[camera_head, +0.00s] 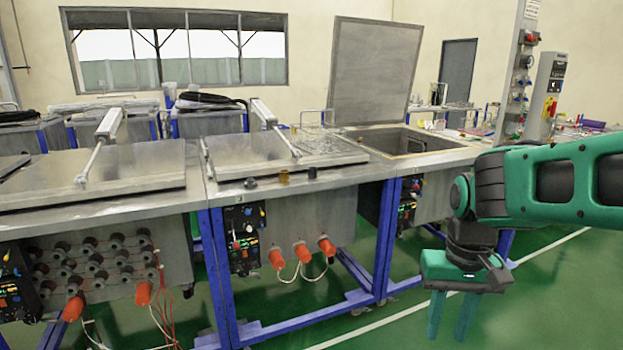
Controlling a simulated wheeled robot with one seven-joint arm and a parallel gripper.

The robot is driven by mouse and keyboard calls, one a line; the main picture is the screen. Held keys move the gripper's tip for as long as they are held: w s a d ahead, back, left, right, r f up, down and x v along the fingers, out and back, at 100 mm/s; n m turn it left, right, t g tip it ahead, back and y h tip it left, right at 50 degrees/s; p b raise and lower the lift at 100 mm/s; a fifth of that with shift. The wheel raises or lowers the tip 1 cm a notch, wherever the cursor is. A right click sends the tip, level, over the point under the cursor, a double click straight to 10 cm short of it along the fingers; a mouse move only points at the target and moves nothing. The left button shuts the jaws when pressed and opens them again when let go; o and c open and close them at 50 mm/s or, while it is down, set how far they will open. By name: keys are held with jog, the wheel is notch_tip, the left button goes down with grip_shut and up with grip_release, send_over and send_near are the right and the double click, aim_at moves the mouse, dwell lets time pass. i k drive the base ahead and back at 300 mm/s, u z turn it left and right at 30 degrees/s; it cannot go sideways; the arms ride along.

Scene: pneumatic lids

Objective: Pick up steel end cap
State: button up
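Several small items stand on the front edge of the middle steel bench. One is a low dark grey piece (250,183), one an amber-brown cylinder (284,177), and one a small dark cylinder (312,172). They are too small for me to tell which is the steel end cap. My gripper (451,318) hangs at the lower right, fingers pointing down. Its two green fingers are apart with nothing visible between them. It is in front of the benches, well right of the small items and lower in the picture.
The middle bench (225,192) has a closed flat lid (280,158) with a metal arm. To its right a tank stands open, its square lid (374,72) raised. A wire basket (315,135) sits behind the middle lid. Orange plugs (301,250) stick out below the bench. Green floor is clear in front.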

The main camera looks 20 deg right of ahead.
aim_at(313, 171)
jog(key=z, duration=0.2)
jog(key=i, duration=2.15)
jog(key=u, duration=0.65)
